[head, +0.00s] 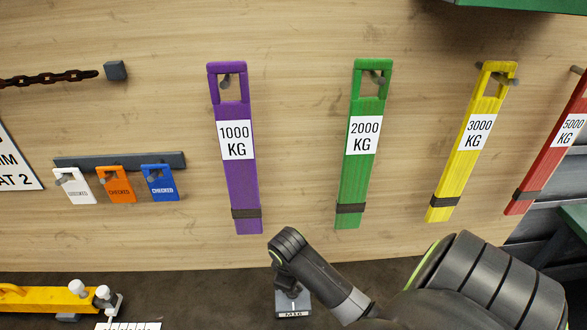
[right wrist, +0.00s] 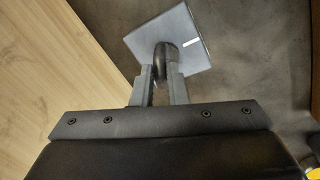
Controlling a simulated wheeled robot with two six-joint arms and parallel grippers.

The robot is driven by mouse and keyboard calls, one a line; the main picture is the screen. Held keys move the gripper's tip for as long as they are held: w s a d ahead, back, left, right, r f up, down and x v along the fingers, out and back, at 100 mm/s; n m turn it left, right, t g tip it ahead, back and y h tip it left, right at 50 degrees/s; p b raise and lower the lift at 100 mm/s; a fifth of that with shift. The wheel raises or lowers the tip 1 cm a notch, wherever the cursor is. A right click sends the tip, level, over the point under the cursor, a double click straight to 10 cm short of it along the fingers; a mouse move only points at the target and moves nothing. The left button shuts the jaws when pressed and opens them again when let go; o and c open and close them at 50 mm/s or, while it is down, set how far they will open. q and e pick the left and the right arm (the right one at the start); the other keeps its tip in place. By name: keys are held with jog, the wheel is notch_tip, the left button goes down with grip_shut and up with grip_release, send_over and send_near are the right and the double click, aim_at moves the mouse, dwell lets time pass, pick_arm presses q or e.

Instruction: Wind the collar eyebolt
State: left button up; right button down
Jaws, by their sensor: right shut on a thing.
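The eyebolt (right wrist: 167,54) shows in the right wrist view as a dark rounded ring over a grey square block (right wrist: 190,35) with a white mark. My right gripper (right wrist: 160,80) is shut on this ring, one finger on each side. The ring's shank and thread are hidden. In the head view my right arm comes in from the right, and its gripper (head: 288,283) points down at the grey block (head: 294,305), which has a small label that seems to read M16. The eyebolt cannot be made out there. My left gripper is not in view.
Purple (head: 240,190), green (head: 353,185), yellow (head: 462,165) and red (head: 545,155) slings hang on the wooden wall. Three tags hang from a grey rail (head: 120,161). A yellow beam (head: 45,298) with white knobs lies at lower left. A chain (head: 50,78) hangs at upper left.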

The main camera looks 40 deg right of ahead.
jog(key=m, duration=0.5)
jog(key=m+g, duration=0.1)
jog(key=m, duration=0.1)
jog(key=shift+w+r, duration=0.3)
jog(key=shift+w, duration=0.1)
jog(key=m, duration=0.4)
jog(key=shift+g, duration=0.3)
jog(key=shift+m+g, duration=0.3)
jog(key=shift+m, duration=1.2)
jog(key=shift+f, duration=0.1)
jog(key=c, duration=1.4)
grip_release()
jog(key=shift+s+a+f, duration=0.1)
jog(key=shift+s, duration=0.05)
jog(key=shift+c, duration=0.2)
